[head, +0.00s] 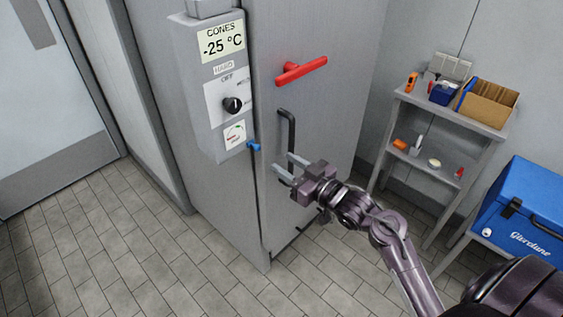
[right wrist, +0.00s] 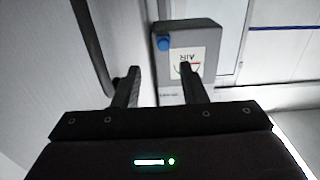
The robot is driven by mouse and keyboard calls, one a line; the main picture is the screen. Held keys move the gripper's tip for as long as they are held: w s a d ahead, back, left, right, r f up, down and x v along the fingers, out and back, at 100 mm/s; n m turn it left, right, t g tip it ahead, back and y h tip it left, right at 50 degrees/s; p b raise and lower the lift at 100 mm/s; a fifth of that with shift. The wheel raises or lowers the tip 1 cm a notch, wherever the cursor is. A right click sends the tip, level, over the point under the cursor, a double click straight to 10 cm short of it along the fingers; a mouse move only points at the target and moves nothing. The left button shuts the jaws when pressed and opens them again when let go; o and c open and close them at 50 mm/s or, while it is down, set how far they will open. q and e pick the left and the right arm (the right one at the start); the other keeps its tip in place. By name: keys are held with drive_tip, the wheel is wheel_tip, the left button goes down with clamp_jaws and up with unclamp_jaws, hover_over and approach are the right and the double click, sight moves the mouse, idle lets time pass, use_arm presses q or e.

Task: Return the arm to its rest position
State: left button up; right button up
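My right gripper (head: 284,167) is in front of the grey freezer cabinet (head: 325,110), below and beside its black vertical handle (head: 291,135). In the right wrist view its two fingers (right wrist: 160,82) stand apart with nothing between them. The black handle also shows at the upper left of the right wrist view (right wrist: 92,45), beside the left finger; I cannot tell whether they touch. My left gripper is in neither view.
A control box (head: 212,90) with a dial and blue knob (head: 254,147) juts from the cabinet. A red handle (head: 301,70) is above. A shelf (head: 460,125) with boxes and a blue cooler (head: 525,205) stand right. Tiled floor at left is clear.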

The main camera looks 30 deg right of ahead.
idle(0.4)
wheel_tip(320, 180, down, 22)
drive_tip(key=s+m+g+h, duration=0.2)
drive_tip(key=m+g+h, duration=0.1)
drive_tip(key=g, duration=0.1)
drive_tip(key=s+a+f+g, duration=0.1)
drive_tip(key=s+f+g, duration=0.1)
drive_tip(key=s+f, duration=0.45)
drive_tip(key=s+a+f+g, duration=0.1)
drive_tip(key=s+f+g, duration=0.15)
drive_tip(key=f, duration=0.75)
drive_tip(key=s+f+g+h, duration=0.1)
drive_tip(key=s+f+g, duration=0.1)
drive_tip(key=s+f, duration=0.4)
drive_tip(key=s+f+n+g+h, duration=0.1)
drive_tip(key=s+f+g, duration=0.2)
drive_tip(key=s+f, duration=0.4)
drive_tip(key=s+a+f+g+h, duration=0.1)
drive_tip(key=s+f, duration=0.5)
drive_tip(key=s, duration=1.3)
drive_tip(key=shift+s+f+g, duration=0.2)
drive_tip(key=shift+f+g, duration=0.05)
drive_tip(key=shift+g, duration=0.5)
